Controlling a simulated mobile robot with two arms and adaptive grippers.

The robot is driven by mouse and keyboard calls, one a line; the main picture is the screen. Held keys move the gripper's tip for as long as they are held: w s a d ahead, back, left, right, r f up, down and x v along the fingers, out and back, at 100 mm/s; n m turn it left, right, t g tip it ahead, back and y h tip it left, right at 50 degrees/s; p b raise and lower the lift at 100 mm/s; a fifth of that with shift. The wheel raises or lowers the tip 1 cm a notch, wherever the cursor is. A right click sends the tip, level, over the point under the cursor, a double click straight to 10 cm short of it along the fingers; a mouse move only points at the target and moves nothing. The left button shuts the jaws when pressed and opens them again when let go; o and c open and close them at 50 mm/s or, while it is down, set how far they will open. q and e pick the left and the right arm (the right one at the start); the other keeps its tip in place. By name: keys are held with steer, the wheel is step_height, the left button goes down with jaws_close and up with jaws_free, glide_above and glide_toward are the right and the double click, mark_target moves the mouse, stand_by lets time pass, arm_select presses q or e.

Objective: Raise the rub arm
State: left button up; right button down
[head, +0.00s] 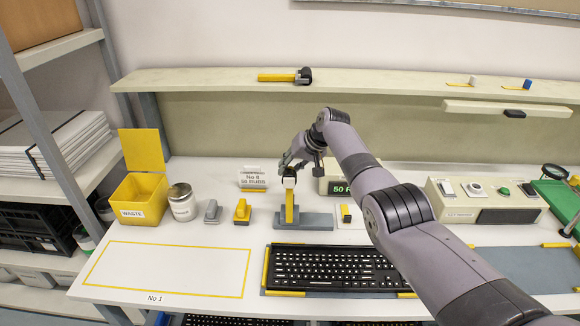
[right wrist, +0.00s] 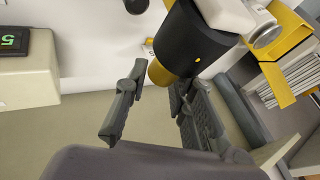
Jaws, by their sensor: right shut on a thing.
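In the right wrist view, a large black cylinder with a yellow end (right wrist: 195,40) shows by the fingers of the right gripper (right wrist: 158,105); the exact contact is partly hidden. My left gripper is out of view.
A keyboard (head: 335,267) lies in front of the rub arm. A yellow stamp-like block (head: 242,211), a grey block (head: 212,211), a jar (head: 183,203) and a waste bin (head: 140,198) stand to the left. A green display (head: 338,188) and a control panel (head: 485,200) are to the right.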

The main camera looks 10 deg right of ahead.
steer(key=shift+s+d+f, duration=0.1)
steer(key=shift+s+f, duration=0.05)
steer(key=shift+f, duration=0.55)
steer(key=c, duration=1.8)
jaws_free()
steer(key=o, duration=0.4)
steer(key=shift+w, duration=0.2)
steer(key=shift+r, duration=0.1)
steer(key=shift+r, duration=0.1)
steer(key=v, duration=1.1)
steer(key=shift+d+r, duration=0.2)
steer(key=shift+r, duration=0.2)
